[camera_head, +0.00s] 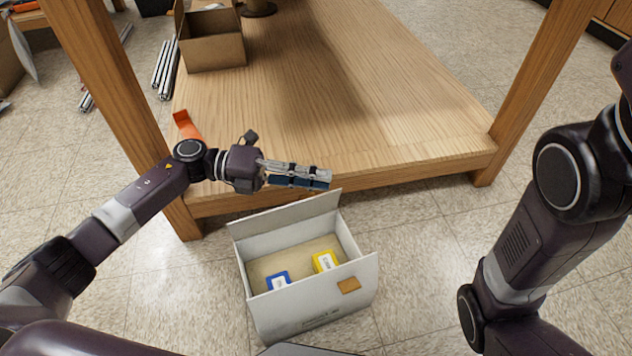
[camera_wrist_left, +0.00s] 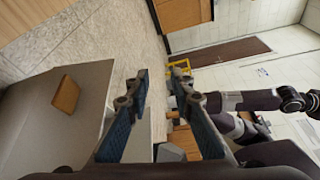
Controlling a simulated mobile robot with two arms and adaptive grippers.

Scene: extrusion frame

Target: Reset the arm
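My left arm comes in from the left, and its gripper (camera_head: 328,178) is held above and behind the open box, near the front edge of the wooden shelf. In the left wrist view the two fingers (camera_wrist_left: 160,82) stand apart with nothing between them, so the gripper is open and empty. My right arm (camera_head: 545,220) is at the right of the head view. Its gripper is outside that view and cannot be made out in the left wrist view.
A white open box (camera_head: 312,318) on the floor holds a blue item (camera_head: 278,281) and a yellow item (camera_head: 325,262). The wooden shelf (camera_head: 340,90) has table legs at its corners and a brown carton (camera_head: 213,50) farther back. Metal bars (camera_head: 165,70) lie left.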

